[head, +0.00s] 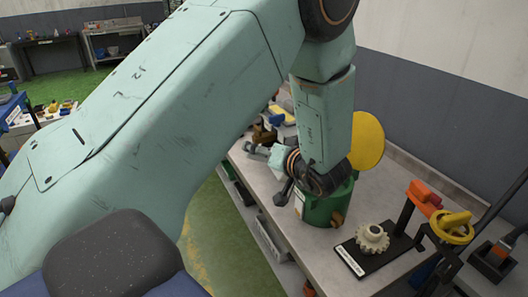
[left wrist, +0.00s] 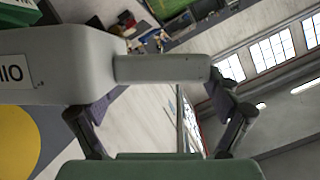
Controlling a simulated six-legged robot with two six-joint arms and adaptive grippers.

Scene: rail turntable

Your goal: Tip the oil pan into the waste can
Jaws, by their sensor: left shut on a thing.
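The green waste can (head: 326,208) stands on the bench, with a round yellow disc (head: 368,141), apparently its raised lid, behind it. My left arm comes in from the left and bends down over the can, hiding part of it. In the left wrist view my left gripper (left wrist: 160,88) is shut on the grey oil pan (left wrist: 60,55), at the bar-like handle on its right side. The pan carries a partly cut-off white label. The yellow disc (left wrist: 15,140) shows at the left edge there. The pan cannot be made out in the head view. My right gripper is not in view.
Right of the can, a pale gear (head: 372,238) sits on a black labelled plate on the bench (head: 318,250). An orange-and-black fixture with a yellow handwheel (head: 450,227) stands beyond it. Several small tools lie behind the can. Green floor lies left of the bench.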

